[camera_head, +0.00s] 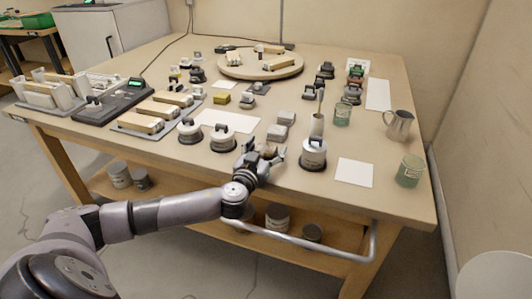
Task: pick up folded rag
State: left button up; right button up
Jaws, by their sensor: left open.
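Two pale grey, soft-edged blocks lie one behind the other near the middle of the bench and look like folded cloth. The nearer one (277,132) is a little beyond my gripper, and the farther one (287,117) is just behind it. I cannot tell for sure which is the folded rag. My left gripper (270,154) is open over the front edge area of the bench, apart from both blocks, with nothing seen between its fingers. My right gripper is not in view.
White sheets (355,172), a green glass (410,170) and a metal jug (398,125) are at the right.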

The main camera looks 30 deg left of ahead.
aim_at(266, 148)
pick_arm(q)
jog(key=shift+c, duration=0.6)
jog(key=c, duration=0.9)
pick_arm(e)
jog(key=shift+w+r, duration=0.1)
